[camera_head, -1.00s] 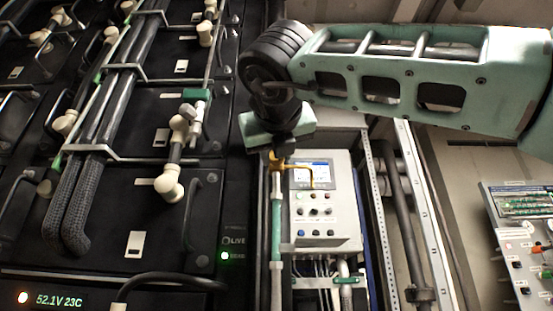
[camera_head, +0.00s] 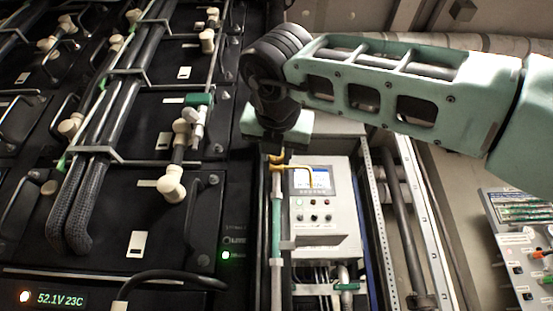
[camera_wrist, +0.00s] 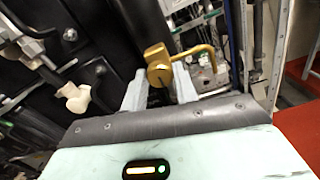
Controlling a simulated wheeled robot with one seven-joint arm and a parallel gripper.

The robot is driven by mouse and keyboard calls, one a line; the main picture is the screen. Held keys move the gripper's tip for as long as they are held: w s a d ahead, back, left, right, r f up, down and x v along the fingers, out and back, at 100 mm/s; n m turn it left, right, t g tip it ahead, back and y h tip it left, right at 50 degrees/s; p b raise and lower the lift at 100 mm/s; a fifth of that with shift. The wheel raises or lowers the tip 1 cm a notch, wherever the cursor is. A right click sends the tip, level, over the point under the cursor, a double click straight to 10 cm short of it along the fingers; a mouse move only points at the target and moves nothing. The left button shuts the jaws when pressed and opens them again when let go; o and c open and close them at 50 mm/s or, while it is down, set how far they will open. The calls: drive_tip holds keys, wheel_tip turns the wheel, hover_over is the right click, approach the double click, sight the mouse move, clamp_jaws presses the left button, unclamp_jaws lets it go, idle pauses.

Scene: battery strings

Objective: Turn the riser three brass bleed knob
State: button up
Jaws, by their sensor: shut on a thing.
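The brass bleed knob (camera_head: 277,158) sits at the top of a pale vertical riser pipe (camera_head: 276,215) with a green band, left of the grey control box. A thin brass spout (camera_head: 302,170) bends out to the right from it. In the wrist view, the brass knob (camera_wrist: 158,68) is between the two grey fingers of my gripper (camera_wrist: 160,88), which is shut on it. The fingers are largely hidden by my wrist in the head view. I cannot see a number on the riser.
Black battery modules (camera_head: 130,210) with cream connectors (camera_head: 172,183) and braided cables fill the left. The grey control box (camera_head: 322,220) stands just right of the riser. A metal upright (camera_head: 385,200) and pipes are farther right. A switch panel (camera_head: 525,245) is at the right edge.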

drive_tip(key=shift+f, duration=0.1)
drive_tip(key=o, duration=1)
drive_tip(key=shift+c, duration=0.2)
drive_tip(key=s, duration=1.7)
drive_tip(key=shift+s+a, duration=0.25)
drive_tip(key=shift+a, duration=0.05)
